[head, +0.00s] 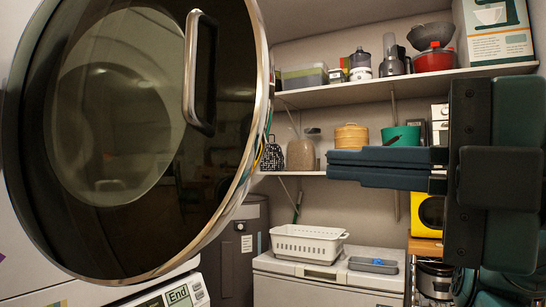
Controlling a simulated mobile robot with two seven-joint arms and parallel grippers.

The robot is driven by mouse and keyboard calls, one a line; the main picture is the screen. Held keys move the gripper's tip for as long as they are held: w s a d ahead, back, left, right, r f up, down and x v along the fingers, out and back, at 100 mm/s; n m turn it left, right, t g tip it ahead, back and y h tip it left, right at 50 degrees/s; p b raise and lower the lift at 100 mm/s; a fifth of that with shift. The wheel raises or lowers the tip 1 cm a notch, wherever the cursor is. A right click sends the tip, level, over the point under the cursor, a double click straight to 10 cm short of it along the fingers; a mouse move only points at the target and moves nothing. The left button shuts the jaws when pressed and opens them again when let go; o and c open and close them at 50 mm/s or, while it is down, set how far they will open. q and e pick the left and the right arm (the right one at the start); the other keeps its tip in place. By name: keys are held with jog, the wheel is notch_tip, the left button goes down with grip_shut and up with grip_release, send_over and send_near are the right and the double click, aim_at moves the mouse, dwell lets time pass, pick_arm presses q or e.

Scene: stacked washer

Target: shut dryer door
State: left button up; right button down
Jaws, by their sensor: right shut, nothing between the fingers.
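The dryer door (120,215) is a large round dark glass door with a chrome rim and a chrome handle (190,70). It fills the left of the head view and stands open, swung out from the white machine behind it. My right gripper (335,168) comes in from the right with its dark blue fingers together and empty. It points left toward the door and appears apart from its rim. My left gripper is not in view. Most of the dryer opening is hidden behind the door.
A control panel (176,297) reading "End" is below the door. Shelves (330,92) with boxes and kitchenware line the back wall. A white basket (308,243) stands on a white chest (300,276). A dark grey cylindrical tank (232,262) stands behind the door.

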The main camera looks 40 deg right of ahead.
send_near(241, 158)
jog(key=w+a, duration=0.2)
jog(key=a, duration=0.2)
jog(key=shift+w+d+r+p, duration=0.1)
jog(key=shift+w+d, duration=0.25)
jog(key=shift+w, duration=0.25)
jog(key=shift+w+d+r+p, duration=0.15)
jog(key=shift+w+d, duration=0.2)
jog(key=shift+w, duration=0.25)
jog(key=shift+w+d+p, duration=0.1)
jog(key=shift+w+d, duration=0.25)
jog(key=shift+w, duration=0.3)
jog(key=shift+d, duration=0.1)
